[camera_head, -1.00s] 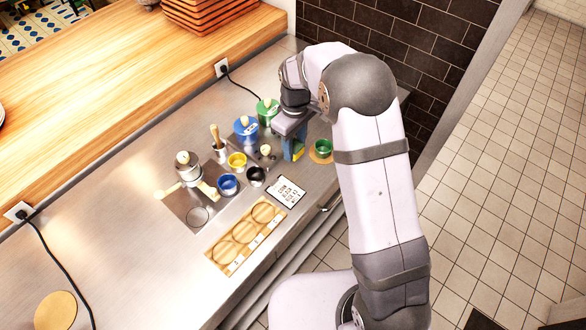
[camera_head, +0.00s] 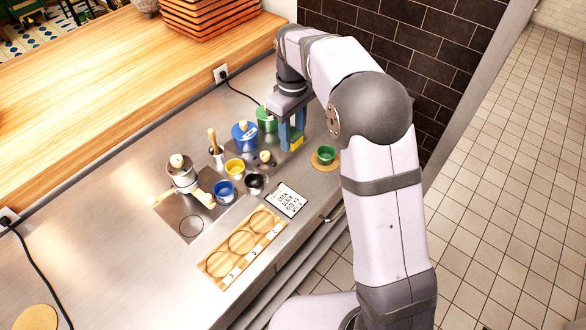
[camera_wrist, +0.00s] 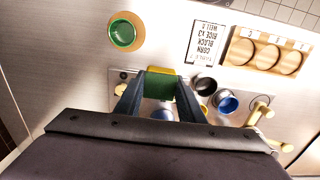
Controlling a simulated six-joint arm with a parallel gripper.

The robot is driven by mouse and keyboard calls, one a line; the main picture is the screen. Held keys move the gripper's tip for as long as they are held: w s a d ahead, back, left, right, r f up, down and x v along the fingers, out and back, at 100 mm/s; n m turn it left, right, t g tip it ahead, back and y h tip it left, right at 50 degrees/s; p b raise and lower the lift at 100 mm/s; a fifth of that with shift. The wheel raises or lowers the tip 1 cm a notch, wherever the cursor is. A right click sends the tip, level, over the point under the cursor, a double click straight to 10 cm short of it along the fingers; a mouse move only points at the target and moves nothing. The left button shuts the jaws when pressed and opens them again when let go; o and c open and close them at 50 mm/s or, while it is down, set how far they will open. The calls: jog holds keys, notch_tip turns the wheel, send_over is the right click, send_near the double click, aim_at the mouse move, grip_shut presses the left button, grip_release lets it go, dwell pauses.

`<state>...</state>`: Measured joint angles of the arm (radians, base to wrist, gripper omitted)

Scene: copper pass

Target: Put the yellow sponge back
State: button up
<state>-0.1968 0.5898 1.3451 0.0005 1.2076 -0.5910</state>
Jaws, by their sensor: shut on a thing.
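My gripper (camera_head: 291,138) is shut on the yellow sponge (camera_head: 297,143), which has a green layer. In the wrist view the sponge (camera_wrist: 162,71) is pinched between the two blue-grey fingers, yellow edge outward and green face toward the camera. In the head view it is near the right end of the metal counter, beside the green pot (camera_head: 266,119) and left of the green cup (camera_head: 327,154). Whether it touches the surface beneath cannot be told.
The green cup sits on a round wooden coaster (camera_head: 316,163). A blue pot (camera_head: 245,134), yellow cup (camera_head: 234,169), blue cup (camera_head: 224,191) and black cup (camera_head: 254,183) stand to the left. A printed card (camera_head: 287,200) and wooden board (camera_head: 221,284) lie in front.

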aim_at(293, 169)
jog(key=shift+s, duration=0.2)
jog(key=shift+f+p, duration=1.45)
jog(key=shift+f, duration=3.55)
jog(key=shift+f, duration=0.1)
jog(key=o, duration=1.1)
notch_tip(293, 169, up, 12)
jog(key=b, duration=0.2)
jog(key=shift+b, duration=0.3)
